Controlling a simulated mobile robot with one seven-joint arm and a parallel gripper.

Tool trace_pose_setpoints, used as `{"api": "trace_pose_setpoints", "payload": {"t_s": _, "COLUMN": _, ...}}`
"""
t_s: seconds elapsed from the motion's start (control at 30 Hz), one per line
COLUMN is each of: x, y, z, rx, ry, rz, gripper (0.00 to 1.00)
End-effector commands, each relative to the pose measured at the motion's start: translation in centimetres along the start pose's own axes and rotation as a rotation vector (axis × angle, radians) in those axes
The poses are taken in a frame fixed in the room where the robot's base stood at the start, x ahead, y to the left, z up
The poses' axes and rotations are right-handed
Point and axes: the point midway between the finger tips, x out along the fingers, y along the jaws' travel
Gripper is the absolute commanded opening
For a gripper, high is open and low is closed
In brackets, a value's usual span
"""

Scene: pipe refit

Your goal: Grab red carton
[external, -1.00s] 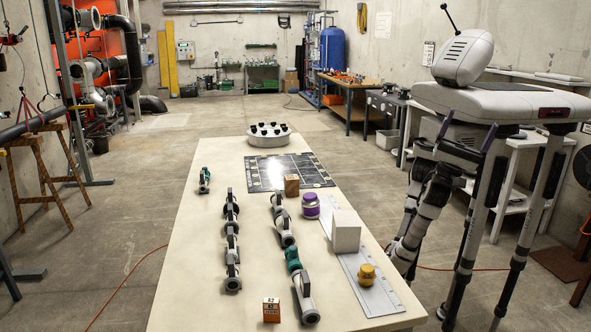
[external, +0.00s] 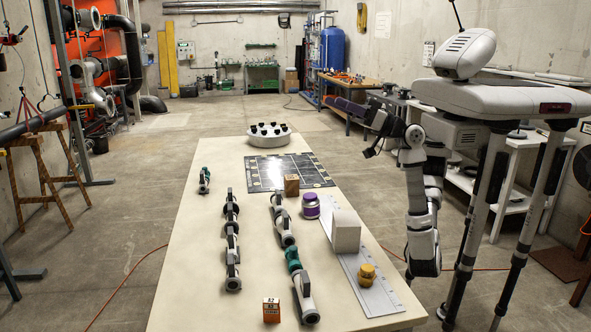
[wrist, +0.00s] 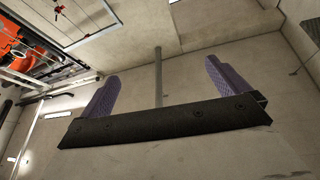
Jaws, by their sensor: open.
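A small orange-red carton (external: 271,310) with a pale label stands upright at the near end of the long table (external: 190,290), left of a grey pipe piece. My gripper (external: 352,112) is raised in the air beyond the table's right edge, far from the carton. In the wrist view my gripper (wrist: 160,78) has its two purple fingers wide apart with nothing between them. The wrist view shows walls and floor; the carton is not in it.
Grey pipe assemblies (external: 232,240) and (external: 285,232) lie left of and behind the carton. The table's left side is mostly clear.

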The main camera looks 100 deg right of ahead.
Motion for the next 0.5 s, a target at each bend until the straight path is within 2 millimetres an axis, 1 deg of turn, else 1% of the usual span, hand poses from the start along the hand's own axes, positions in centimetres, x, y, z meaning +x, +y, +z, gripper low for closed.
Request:
{"api": "trace_pose_setpoints", "payload": {"t_s": 0.03, "x": 1.5, "y": 1.9, "z": 2.0, "rx": -0.010, "ry": -0.162, "rz": 0.073, "gripper": 1.00}}
{"api": "trace_pose_setpoints", "payload": {"t_s": 0.07, "x": 2.0, "y": 3.1, "z": 3.9, "rx": -0.022, "ry": -0.273, "rz": 0.115, "gripper": 1.00}}
{"api": "trace_pose_setpoints", "payload": {"t_s": 0.1, "x": 2.1, "y": 4.6, "z": 6.5, "rx": -0.034, "ry": -0.430, "rz": 0.165, "gripper": 1.00}}
{"api": "trace_pose_setpoints", "payload": {"t_s": 0.17, "x": 1.4, "y": 6.5, "z": 10.3, "rx": -0.053, "ry": -0.676, "rz": 0.227, "gripper": 1.00}}
{"api": "trace_pose_setpoints", "payload": {"t_s": 0.2, "x": 0.3, "y": 7.5, "z": 12.5, "rx": -0.066, "ry": -0.844, "rz": 0.258, "gripper": 1.00}}
{"api": "trace_pose_setpoints", "payload": {"t_s": 0.23, "x": -0.7, "y": 8.0, "z": 13.9, "rx": -0.078, "ry": -0.970, "rz": 0.274, "gripper": 1.00}}
{"api": "trace_pose_setpoints", "payload": {"t_s": 0.27, "x": -1.8, "y": 8.5, "z": 15.0, "rx": -0.088, "ry": -1.094, "rz": 0.286, "gripper": 1.00}}
{"api": "trace_pose_setpoints", "payload": {"t_s": 0.3, "x": -3.5, "y": 8.8, "z": 16.2, "rx": -0.099, "ry": -1.253, "rz": 0.290, "gripper": 1.00}}
{"api": "trace_pose_setpoints", "payload": {"t_s": 0.33, "x": -4.9, "y": 8.9, "z": 17.0, "rx": -0.105, "ry": -1.365, "rz": 0.289, "gripper": 1.00}}
{"api": "trace_pose_setpoints", "payload": {"t_s": 0.4, "x": -8.0, "y": 8.7, "z": 17.9, "rx": -0.109, "ry": -1.592, "rz": 0.269, "gripper": 1.00}}
{"api": "trace_pose_setpoints", "payload": {"t_s": 0.5, "x": -11.4, "y": 8.0, "z": 18.3, "rx": -0.103, "ry": -1.824, "rz": 0.234, "gripper": 1.00}}
